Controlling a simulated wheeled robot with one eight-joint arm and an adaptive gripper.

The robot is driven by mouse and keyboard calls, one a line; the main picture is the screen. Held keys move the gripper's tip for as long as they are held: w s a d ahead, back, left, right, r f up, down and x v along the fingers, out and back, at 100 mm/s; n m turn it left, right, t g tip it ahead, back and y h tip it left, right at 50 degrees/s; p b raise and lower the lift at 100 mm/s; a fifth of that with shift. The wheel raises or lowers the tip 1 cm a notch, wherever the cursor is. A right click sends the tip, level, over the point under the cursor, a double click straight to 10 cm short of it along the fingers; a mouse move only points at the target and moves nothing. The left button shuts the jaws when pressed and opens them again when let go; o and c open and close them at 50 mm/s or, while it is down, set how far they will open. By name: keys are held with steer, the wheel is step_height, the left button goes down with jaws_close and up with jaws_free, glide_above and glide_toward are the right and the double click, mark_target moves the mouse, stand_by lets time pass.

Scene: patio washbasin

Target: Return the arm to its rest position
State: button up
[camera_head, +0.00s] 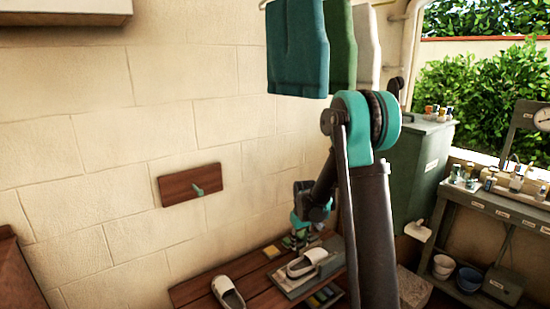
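My arm, black with teal joints, rises through the middle of the view, bends at its elbow and reaches down and back to the left. My gripper (302,224) is at its far end, above the back of the wooden bench (198,290), near the wall. It is small and dark there, and its fingers cannot be made out clearly, so I cannot tell whether it is open or shut. No held object can be made out.
A pale shoe (228,293) lies on the bench; another (306,262) rests on a grey tray (296,284). A wall board (172,190) carries a green peg (199,190). Trousers (297,55) hang above. A green tank (412,165) and workbench (492,203) stand right.

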steer(key=s+d+r+m+t, duration=0.1)
steer(key=s+d+r, duration=0.25)
steer(key=s, duration=0.35)
steer(key=s+d+r+m+t, duration=0.1)
steer(key=s+d+r+m, duration=0.2)
steer(key=s, duration=0.5)
steer(key=s+d, duration=0.2)
steer(key=s, duration=1.1)
steer(key=shift+s+d+f+m+t, duration=0.3)
steer(key=shift+d+m+t, duration=0.05)
steer(key=shift+m+t, duration=0.05)
